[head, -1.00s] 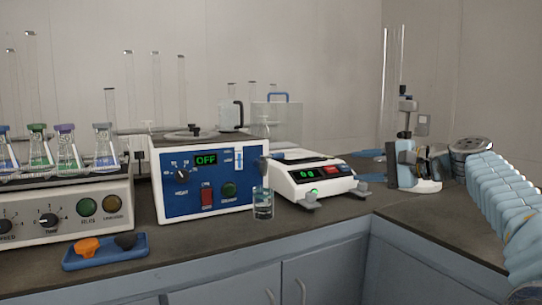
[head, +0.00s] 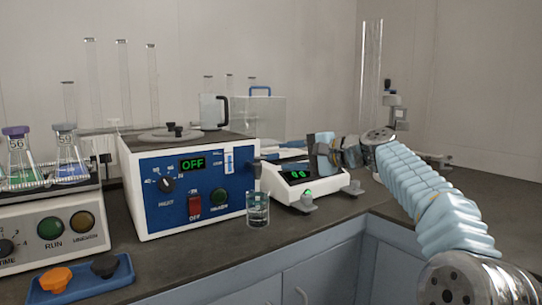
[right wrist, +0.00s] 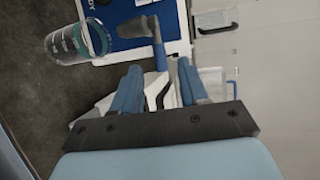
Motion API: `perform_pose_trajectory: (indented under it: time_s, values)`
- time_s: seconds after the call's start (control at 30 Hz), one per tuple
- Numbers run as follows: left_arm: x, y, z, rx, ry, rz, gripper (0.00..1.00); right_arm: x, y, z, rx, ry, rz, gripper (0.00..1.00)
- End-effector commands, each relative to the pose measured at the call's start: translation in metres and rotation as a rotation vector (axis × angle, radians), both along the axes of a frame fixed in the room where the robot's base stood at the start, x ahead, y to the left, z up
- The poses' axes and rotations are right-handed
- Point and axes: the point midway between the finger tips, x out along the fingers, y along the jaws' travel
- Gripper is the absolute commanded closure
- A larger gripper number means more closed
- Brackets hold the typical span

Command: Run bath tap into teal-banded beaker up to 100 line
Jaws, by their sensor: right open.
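The bath (head: 190,180) is a white box with a blue front panel and a green OFF display. Its dark tap (head: 257,168) sticks out at the panel's right edge; the tap also shows in the right wrist view (right wrist: 150,27), with a blue end. The clear teal-banded beaker (head: 258,212) stands upright on the bench below the tap; it also shows at the upper left of the right wrist view (right wrist: 66,44). I cannot read its level against the lines. My right gripper (right wrist: 159,68) is open and empty, its blue fingers pointing at the tap's blue end. My left gripper is out of view.
A white balance (head: 300,180) with a green display stands right of the bath, beneath my right gripper. A shaker (head: 50,230) with flasks and a blue tray (head: 85,282) with stoppers lie left. The bench front by the beaker is clear.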

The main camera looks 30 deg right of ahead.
Motion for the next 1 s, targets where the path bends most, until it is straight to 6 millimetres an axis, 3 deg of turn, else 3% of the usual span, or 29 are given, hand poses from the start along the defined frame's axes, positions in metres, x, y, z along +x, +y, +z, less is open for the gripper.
perform_pose_trajectory:
  time_s: [0.1, 0.3, 0.67, 0.93, 1.0]
  values:
    - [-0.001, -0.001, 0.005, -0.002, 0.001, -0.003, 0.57, 0.022, 0.012, -0.003, 0.000, 0.001, 0.004, 0.57]
    - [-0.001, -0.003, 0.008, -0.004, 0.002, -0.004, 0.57, 0.044, 0.023, -0.008, 0.000, 0.000, 0.002, 0.57]
    - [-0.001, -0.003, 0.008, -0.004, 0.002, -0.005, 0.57, 0.049, 0.026, -0.010, 0.000, -0.001, -0.001, 0.57]
    - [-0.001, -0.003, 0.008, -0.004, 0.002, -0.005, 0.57, 0.049, 0.026, -0.010, 0.000, 0.000, 0.000, 0.97]
    - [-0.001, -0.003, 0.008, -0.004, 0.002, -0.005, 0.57, 0.049, 0.026, -0.010, 0.000, 0.000, 0.000, 1.00]
